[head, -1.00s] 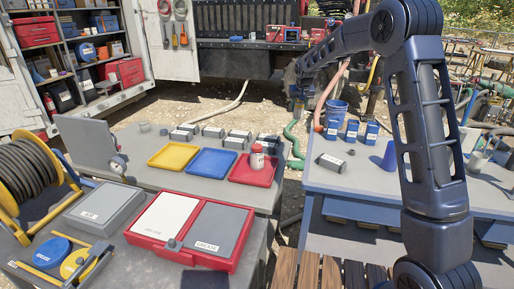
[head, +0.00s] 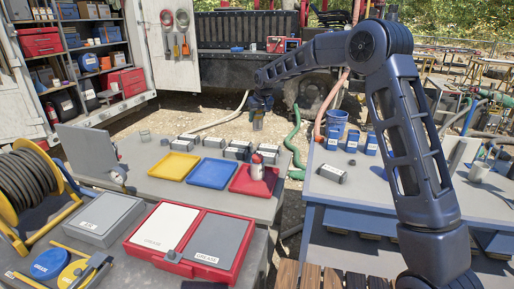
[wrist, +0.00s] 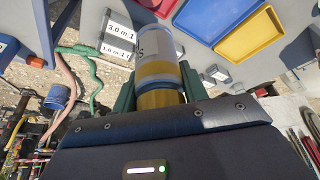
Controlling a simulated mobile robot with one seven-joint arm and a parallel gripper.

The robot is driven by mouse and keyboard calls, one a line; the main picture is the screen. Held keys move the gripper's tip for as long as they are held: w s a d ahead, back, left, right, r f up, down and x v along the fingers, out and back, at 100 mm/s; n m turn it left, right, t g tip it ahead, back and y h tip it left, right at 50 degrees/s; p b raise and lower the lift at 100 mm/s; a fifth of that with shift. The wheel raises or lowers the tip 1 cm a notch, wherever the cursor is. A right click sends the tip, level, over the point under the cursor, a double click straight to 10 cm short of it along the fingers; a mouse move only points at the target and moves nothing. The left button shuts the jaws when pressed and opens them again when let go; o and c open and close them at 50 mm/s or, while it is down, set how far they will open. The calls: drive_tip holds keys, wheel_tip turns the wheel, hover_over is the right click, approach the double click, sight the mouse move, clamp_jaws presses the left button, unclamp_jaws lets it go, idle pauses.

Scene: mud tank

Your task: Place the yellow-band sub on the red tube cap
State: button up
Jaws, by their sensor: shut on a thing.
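My gripper (head: 260,101) is raised above and behind the grey table, in the air. It is shut on the yellow-band sub (wrist: 158,62), a whitish cylinder with a yellow band, which fills the middle of the wrist view between the green fingers. In the head view the sub (head: 258,122) hangs small and roughly upright below my gripper. The sub and the cap are apart. The tube's far side is hidden.
Yellow (head: 172,167) and blue (head: 212,172) trays lie left of the red one. Several grey labelled blocks (head: 238,149) stand behind them. An upright grey panel (head: 88,150) is at the left. The right table (head: 330,205) holds blue cups (head: 351,141) and another block (head: 331,173).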

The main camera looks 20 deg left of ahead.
wheel_tip(320, 180, down, 14)
drive_tip(key=shift+f, duration=0.25)
idle(0.4)
drive_tip(key=shift+f, duration=0.1)
drive_tip(key=o, duration=1.3)
drive_tip(key=shift+c, duration=0.2)
drive_tip(key=v, duration=1.2)
